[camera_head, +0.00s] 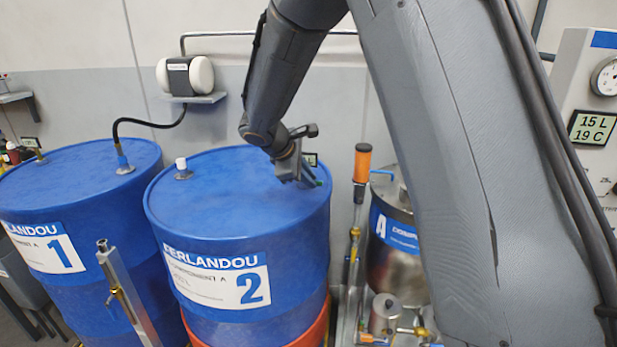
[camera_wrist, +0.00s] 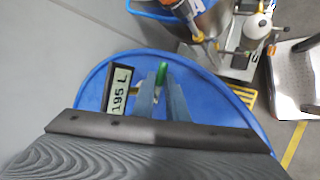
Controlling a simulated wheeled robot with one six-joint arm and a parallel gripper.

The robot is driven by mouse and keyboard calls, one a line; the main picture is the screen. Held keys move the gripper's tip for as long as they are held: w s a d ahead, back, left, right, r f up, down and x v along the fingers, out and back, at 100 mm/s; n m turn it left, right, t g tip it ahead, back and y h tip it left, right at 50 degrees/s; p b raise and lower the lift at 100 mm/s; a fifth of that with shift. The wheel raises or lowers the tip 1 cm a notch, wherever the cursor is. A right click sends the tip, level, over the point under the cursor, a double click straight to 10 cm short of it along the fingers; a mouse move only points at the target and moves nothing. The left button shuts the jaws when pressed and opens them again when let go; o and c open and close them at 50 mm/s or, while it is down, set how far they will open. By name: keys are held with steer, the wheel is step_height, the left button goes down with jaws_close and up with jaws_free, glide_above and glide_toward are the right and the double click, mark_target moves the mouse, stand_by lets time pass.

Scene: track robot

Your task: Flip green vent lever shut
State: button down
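The green vent lever (camera_wrist: 161,73) shows in the wrist view as a small green tip near the far rim of the blue drum marked 2 (camera_head: 215,200). My gripper (camera_wrist: 160,82) reaches down over the drum top, with one finger on each side of the lever. The fingers are close together with a narrow gap; I cannot tell whether they touch the lever. The lever's base is mostly hidden by the fingers. In the head view, my gripper (camera_head: 300,170) is at the right edge of the drum top, and only a sliver of green shows beside it.
A small display reading 195 L (camera_wrist: 119,90) stands just left of the fingers. A white-capped fitting (camera_head: 182,168) stands on the drum top. Blue drum 1 (camera_head: 75,180) is on the left. An orange-handled pump (camera_head: 362,165) and a steel tank (camera_head: 400,255) stand close on the right.

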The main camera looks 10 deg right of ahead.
steer(key=shift+w+d+r, duration=0.1)
steer(key=shift+w, duration=0.05)
steer(key=shift+d+f+m+t+y+b, duration=0.15)
steer(key=shift+t+y+b, duration=0.1)
steer(key=shift+y+b, duration=0.25)
steer(key=shift+d+f+m+t+y+b, duration=0.15)
steer(key=shift+t+y+b, duration=0.1)
steer(key=shift+y+b, duration=0.2)
steer(key=shift+a, duration=0.1)
steer(key=c, duration=1.8)
jaws_free()
steer(key=b+v, duration=0.1)
steer(key=v, duration=0.7)
steer(key=shift+f, duration=0.1)
